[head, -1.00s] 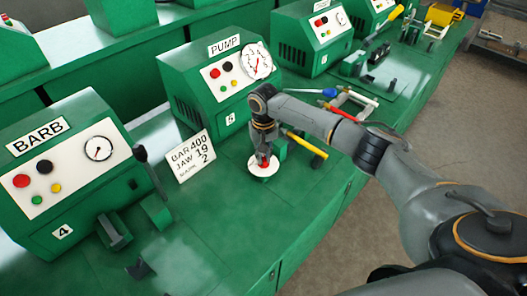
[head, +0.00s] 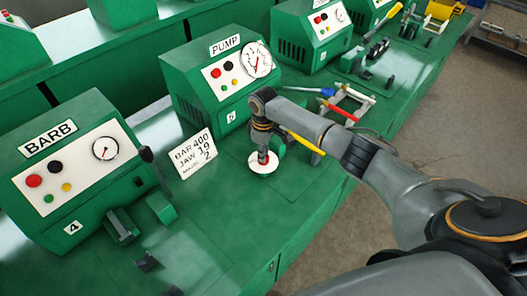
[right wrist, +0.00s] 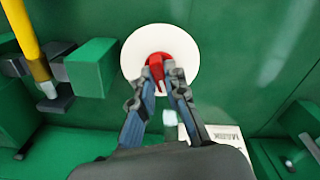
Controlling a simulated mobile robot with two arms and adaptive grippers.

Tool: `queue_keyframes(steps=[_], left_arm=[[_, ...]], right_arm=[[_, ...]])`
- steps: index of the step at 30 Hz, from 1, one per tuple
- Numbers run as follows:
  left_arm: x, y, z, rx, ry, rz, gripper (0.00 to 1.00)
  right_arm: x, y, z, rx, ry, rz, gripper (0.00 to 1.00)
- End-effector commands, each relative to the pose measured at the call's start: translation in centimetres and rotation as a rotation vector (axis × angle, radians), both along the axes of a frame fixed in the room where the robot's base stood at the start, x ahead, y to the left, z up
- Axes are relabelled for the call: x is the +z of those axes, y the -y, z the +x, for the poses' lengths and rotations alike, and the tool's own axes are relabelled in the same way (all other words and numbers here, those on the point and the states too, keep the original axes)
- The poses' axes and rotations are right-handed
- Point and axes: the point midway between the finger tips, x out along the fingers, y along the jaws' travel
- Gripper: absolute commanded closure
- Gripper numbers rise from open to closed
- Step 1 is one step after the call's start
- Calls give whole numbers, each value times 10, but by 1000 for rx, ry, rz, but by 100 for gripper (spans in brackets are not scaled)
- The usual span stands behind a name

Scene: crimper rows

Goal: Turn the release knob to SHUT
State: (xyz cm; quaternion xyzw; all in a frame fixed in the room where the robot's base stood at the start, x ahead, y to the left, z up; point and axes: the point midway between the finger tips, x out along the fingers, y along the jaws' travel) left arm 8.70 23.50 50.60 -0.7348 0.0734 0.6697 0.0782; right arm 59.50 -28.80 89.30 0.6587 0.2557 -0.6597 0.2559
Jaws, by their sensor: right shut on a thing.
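The release knob (right wrist: 158,66) is red and sits in the middle of a round white dial plate (right wrist: 134,48) on the green bench. In the head view the white plate (head: 257,168) lies in front of the PUMP machine (head: 222,82). My right gripper (right wrist: 162,78) comes down on the knob from above, with its fingers shut on it. In the head view the right gripper (head: 263,158) hides most of the knob. Any markings on the plate are too small to read. My left gripper is not in view.
A yellow-handled lever (right wrist: 25,40) and a green block (right wrist: 90,68) are close beside the plate. A white card (head: 194,153) stands to the left of it. The BARB machine (head: 75,180) is further left. The bench front between them is mostly clear.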

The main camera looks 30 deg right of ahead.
Motion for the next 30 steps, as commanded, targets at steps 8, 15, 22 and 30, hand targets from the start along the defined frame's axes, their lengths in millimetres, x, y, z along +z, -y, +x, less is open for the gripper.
queue_keyframes(steps=[8,15,22,30], left_arm=[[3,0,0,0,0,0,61],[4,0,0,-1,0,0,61],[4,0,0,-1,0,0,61],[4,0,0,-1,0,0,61]], right_arm=[[1,0,1,216,3,2,100],[1,0,1,335,3,2,100],[1,0,1,388,4,2,100],[1,0,1,398,4,2,100]])
